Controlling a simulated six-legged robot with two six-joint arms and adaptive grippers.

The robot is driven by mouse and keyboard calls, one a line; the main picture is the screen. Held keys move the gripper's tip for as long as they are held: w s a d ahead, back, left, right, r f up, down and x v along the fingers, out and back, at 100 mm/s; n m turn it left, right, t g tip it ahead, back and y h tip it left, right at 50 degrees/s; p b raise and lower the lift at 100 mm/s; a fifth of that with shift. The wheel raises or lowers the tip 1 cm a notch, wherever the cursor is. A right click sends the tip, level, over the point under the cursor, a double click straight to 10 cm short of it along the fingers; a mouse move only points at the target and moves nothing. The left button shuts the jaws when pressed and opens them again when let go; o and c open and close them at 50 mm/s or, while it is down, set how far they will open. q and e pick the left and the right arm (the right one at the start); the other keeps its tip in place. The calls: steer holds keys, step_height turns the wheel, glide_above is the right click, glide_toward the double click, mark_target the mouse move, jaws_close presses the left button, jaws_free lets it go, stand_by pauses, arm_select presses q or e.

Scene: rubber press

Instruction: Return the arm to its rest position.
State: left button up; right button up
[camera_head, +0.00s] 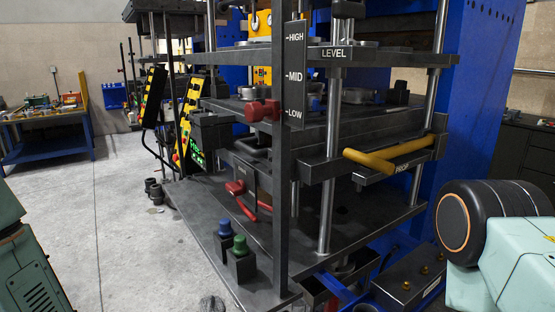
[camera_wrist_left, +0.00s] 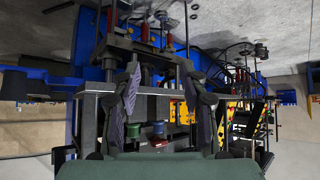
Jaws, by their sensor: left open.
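My left gripper (camera_wrist_left: 160,88) shows in the left wrist view, its two fingers spread wide apart with nothing held between them. That view is upside down, and the press stands beyond the fingers, with no visible contact. In the head view a pale green part of my body shows at the left edge, and a pale green arm link with a black rounded joint shows at the lower right. Neither gripper shows in the head view. The press (camera_head: 340,135) fills the middle of the head view, in front of blue columns (camera_head: 483,80).
The press has a yellow PROP handle (camera_head: 390,156), a red knob (camera_head: 262,110), a red-handled lever (camera_head: 237,188), and blue (camera_head: 224,228) and green (camera_head: 240,245) buttons. A yellow control panel (camera_head: 190,110) hangs at its left. Open floor (camera_head: 115,220) lies left, before a blue workbench (camera_head: 50,140).

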arm_select(q)
steer(key=s+f+n+g+y+b, duration=0.1)
steer(key=s+f+g+b, duration=0.2)
steer(key=s+f, duration=0.7)
steer(key=s+f+n+g+y+b, duration=0.1)
steer(key=s+f+g+b, duration=0.3)
steer(key=s+f, duration=0.5)
steer(key=s+n+g, duration=0.1)
steer(key=s, duration=0.7)
steer(key=shift+s+d+f+g+y+b, duration=0.25)
steer(key=shift+s+f+g+y+b, duration=0.05)
steer(key=shift+s+f+g, duration=0.1)
